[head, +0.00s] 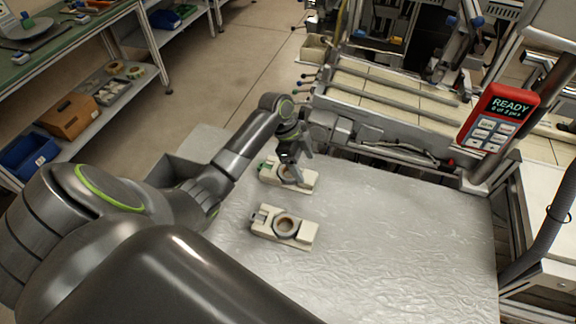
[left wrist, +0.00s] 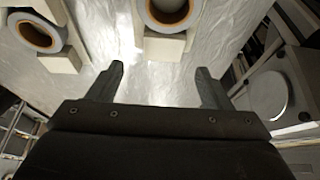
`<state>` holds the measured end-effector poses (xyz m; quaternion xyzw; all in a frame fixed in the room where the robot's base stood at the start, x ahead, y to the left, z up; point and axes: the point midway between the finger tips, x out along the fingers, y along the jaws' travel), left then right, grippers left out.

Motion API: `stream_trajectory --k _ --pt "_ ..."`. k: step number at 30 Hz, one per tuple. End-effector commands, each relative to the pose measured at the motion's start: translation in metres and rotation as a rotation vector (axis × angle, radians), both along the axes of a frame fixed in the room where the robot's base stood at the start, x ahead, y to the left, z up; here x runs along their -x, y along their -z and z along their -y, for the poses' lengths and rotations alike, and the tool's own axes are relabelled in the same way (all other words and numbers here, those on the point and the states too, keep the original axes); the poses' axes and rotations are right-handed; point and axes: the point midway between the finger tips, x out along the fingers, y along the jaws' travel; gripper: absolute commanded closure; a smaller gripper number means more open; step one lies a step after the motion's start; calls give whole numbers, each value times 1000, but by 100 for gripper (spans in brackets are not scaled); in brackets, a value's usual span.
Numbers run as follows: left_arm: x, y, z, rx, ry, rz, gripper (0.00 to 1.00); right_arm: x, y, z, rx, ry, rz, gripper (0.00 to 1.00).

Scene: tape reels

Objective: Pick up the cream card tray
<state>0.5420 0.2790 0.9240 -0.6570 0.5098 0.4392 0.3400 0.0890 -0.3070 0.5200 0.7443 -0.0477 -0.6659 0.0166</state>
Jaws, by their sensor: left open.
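Two cream trays, each with a tape reel in a round seat, rest on the metal-topped table. The nearer cream tray (head: 304,235) lies at the table's left-middle, its reel (head: 285,226) showing whole. The farther cream tray (head: 306,181) is partly hidden by my left gripper (head: 295,165), which is above it, pointing down. In the left wrist view my left gripper (left wrist: 157,78) is open with nothing between its fingers. Ahead of it are one cream tray (left wrist: 164,45) and another (left wrist: 65,60) to the left, both cut by the top edge. My right gripper is not in view.
The metal table top (head: 400,230) is clear on the right. A red handset reading READY (head: 498,117) stands on a post at the right. A metal rail frame (head: 385,95) borders the far edge. Shelves and a green bench (head: 60,55) stand at the left.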

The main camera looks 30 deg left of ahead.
Motion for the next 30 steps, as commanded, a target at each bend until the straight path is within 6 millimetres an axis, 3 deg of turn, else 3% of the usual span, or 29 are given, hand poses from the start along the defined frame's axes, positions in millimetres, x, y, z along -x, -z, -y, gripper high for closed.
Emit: stream_trajectory --k 5,15,24,30 --pt "-2 9 4 1 0 -2 27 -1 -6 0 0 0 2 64" --pt "-8 46 17 0 1 -2 27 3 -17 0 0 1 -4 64" --pt "-8 51 18 -1 1 1 27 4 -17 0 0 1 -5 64" --pt "-8 50 17 -1 1 1 52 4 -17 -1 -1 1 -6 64"
